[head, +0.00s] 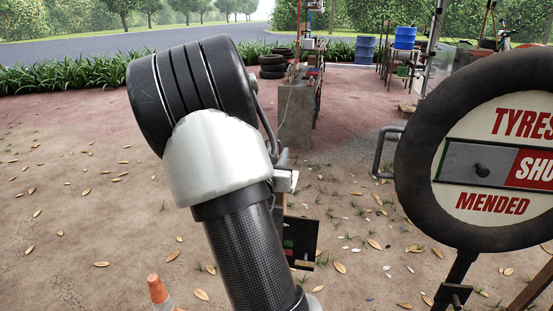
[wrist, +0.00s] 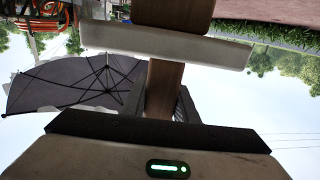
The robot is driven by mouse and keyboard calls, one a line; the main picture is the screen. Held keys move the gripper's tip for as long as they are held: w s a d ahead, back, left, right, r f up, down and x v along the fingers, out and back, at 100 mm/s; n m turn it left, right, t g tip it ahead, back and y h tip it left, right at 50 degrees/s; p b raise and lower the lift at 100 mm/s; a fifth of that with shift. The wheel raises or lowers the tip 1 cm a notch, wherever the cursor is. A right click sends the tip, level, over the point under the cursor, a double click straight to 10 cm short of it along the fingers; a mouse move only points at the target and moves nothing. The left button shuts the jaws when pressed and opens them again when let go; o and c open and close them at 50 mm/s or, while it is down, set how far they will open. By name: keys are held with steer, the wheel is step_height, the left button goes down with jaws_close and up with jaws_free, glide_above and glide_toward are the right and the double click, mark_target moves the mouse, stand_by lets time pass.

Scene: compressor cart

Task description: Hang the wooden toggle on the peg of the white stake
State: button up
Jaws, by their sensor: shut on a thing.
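In the wrist view, which is upside down, my gripper (wrist: 164,88) is shut on brown wood that I take for the wooden toggle (wrist: 163,92). A narrow brown piece shows between a pale bar at the top and the dark pad at the bottom. A wider brown block shows at the top edge. The toggle's ends and any cord are not clear. In the head view my own arm covers most of the gripper and the toggle.
A tyre-rimmed sign (head: 410,165) stands close at the right, with a grey metal hoop (head: 382,152) beside it. Stacked tyres (head: 272,66) and blue drums (head: 404,37) are farther back. Open leaf-strewn ground (head: 70,215) lies left.

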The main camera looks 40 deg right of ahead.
steer(key=shift+r, duration=0.1)
steer(key=shift+f, duration=0.25)
steer(key=o, duration=1.1)
steer(key=shift+c, duration=0.2)
steer(key=shift+r, duration=0.15)
